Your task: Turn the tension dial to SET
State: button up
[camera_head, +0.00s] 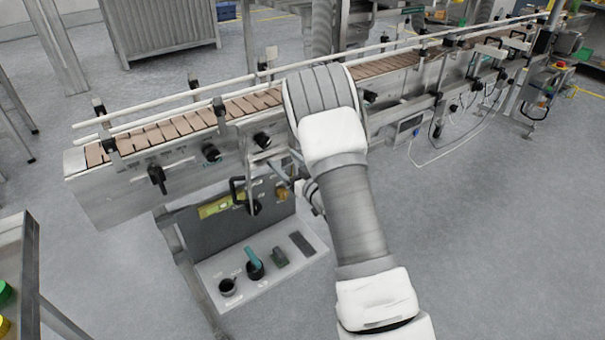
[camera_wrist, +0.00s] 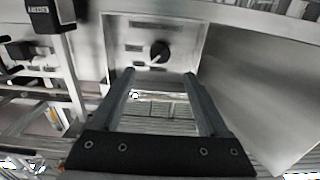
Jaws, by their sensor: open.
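In the wrist view, a round black dial (camera_wrist: 159,50) sits on a pale metal plate with small dark labels around it. A light mark on the dial seems to point to the lower left. The label words are too small to read, so I cannot tell which one is SET. My gripper (camera_wrist: 160,73) is open and empty. Its two fingers are apart, with the dial showing beyond and between their tips, and they do not appear to touch it. In the head view my own arm hides most of the gripper, and I cannot pick out this dial with certainty.
The conveyor (camera_head: 190,123) with brown slats and rails runs across the head view. Black knobs (camera_head: 211,153) stick out of its side. Below is a control panel (camera_head: 215,267) with a teal-handled switch (camera_head: 254,262). A black labelled box (camera_wrist: 45,14) stands at upper left in the wrist view.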

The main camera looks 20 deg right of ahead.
jog(key=v, duration=0.8)
jog(key=shift+s+p, duration=0.25)
jog(key=shift+p, duration=0.2)
jog(key=shift+r, duration=0.1)
notch_tip(320, 180, up, 8)
jog(key=w+d+m+g+h, duration=0.1)
jog(key=w+d+g+h, duration=0.1)
jog(key=w+h, duration=0.15)
jog(key=s+r+m+g+h, duration=0.2)
jog(key=s+r+g+h, duration=0.1)
jog(key=s+r, duration=0.4)
jog(key=s+a+r+g, duration=0.2)
jog(key=s, duration=0.7)
jog(key=s+a+r+g+p, duration=0.1)
jog(key=s+a+r+g, duration=0.15)
jog(key=s, duration=0.55)
jog(key=s+a+r+g, duration=0.1)
jog(key=s+a+g, duration=0.15)
jog(key=s, duration=0.65)
notch_tip(320, 180, up, 20)
jog(key=p, duration=1.9)
jog(key=shift+w+f+m+y+p, duration=0.2)
jog(key=shift+m+y+p, duration=0.1)
jog(key=shift+y+p, duration=0.15)
